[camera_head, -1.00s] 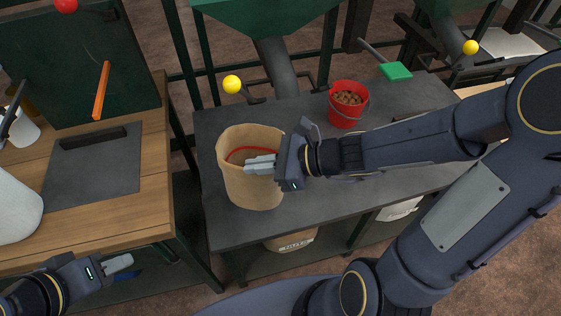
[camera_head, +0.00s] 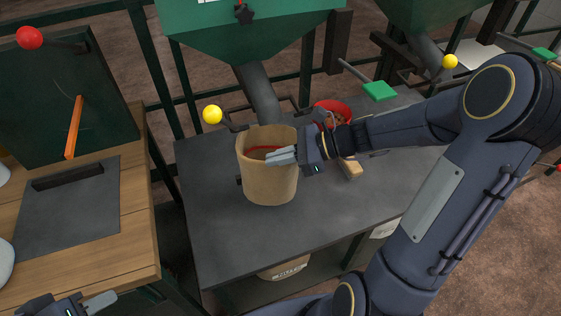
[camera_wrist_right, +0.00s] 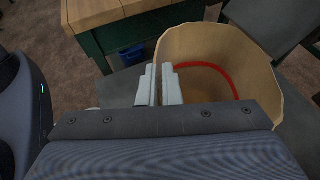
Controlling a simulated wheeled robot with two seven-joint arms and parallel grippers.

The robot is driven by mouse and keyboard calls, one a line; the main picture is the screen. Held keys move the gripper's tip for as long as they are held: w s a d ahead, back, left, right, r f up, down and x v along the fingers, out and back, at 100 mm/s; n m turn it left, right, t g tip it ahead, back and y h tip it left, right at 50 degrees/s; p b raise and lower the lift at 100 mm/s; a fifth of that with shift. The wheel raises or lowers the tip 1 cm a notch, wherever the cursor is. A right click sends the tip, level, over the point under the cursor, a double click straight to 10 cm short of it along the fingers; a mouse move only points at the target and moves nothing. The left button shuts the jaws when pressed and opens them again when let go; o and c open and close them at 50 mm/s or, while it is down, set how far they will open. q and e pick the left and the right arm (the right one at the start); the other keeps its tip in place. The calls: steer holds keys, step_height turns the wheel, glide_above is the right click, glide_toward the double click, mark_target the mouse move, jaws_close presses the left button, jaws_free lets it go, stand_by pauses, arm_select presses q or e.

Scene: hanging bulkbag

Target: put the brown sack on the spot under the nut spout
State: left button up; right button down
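The brown sack (camera_head: 268,184) stands upright and open on the dark table, a red line showing inside its mouth. In the right wrist view the sack (camera_wrist_right: 235,70) opens beyond the fingers. My right gripper (camera_head: 282,156) is shut on its rim at the right side; the fingers also show in the wrist view (camera_wrist_right: 163,85). The left green hopper's spout (camera_head: 259,92) comes down just behind the sack. The table spot below it is hidden or not distinguishable. My left gripper (camera_head: 98,303) is at the bottom left, partly cut off, away from the sack.
The dark table (camera_head: 215,235) has free room in front of the sack. A red bucket (camera_head: 330,106) stands behind my right arm, beside a light wooden block (camera_head: 351,168). A yellow knob (camera_head: 212,115) is close behind the sack's left. A wooden bench (camera_head: 125,235) stands left.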

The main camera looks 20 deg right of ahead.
steer(key=shift+w+d+f+b, duration=0.1)
steer(key=shift+d+f, duration=0.05)
steer(key=shift+f, duration=0.45)
steer(key=shift+w+d+f+b, duration=0.15)
steer(key=shift+d+f, duration=0.05)
steer(key=shift+f, duration=0.35)
steer(key=shift+w+d+f+b, duration=0.1)
steer(key=shift+d+f, duration=0.05)
steer(key=shift+f, duration=0.45)
steer(key=shift+f, duration=0.2)
steer(key=c, duration=1.6)
jaws_free()
steer(key=shift+r, duration=0.1)
steer(key=p+v, duration=0.1)
steer(key=v, duration=1.1)
